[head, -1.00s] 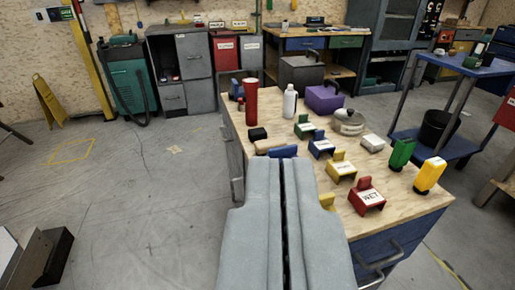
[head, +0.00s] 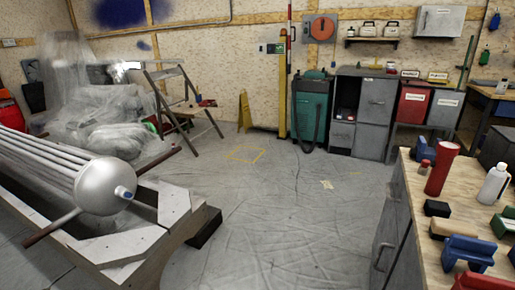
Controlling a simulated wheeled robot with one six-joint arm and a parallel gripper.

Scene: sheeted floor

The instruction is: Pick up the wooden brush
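A low tan, wooden-looking piece (head: 449,229) lies on the workbench top (head: 425,248) at the lower right. It may be the wooden brush, but its shape is partly hidden behind a blue block (head: 468,252), so I cannot tell. A small black block (head: 437,208) lies just behind it. My gripper is not in view, so its state and its distance from the bench are not shown.
A red cylinder (head: 441,168) and a white bottle (head: 494,184) stand on the bench. Open floor (head: 290,220) lies left of it. A metal tank on a frame (head: 105,185) fills the left. A stepladder (head: 185,105) and green machine (head: 311,112) stand at the back.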

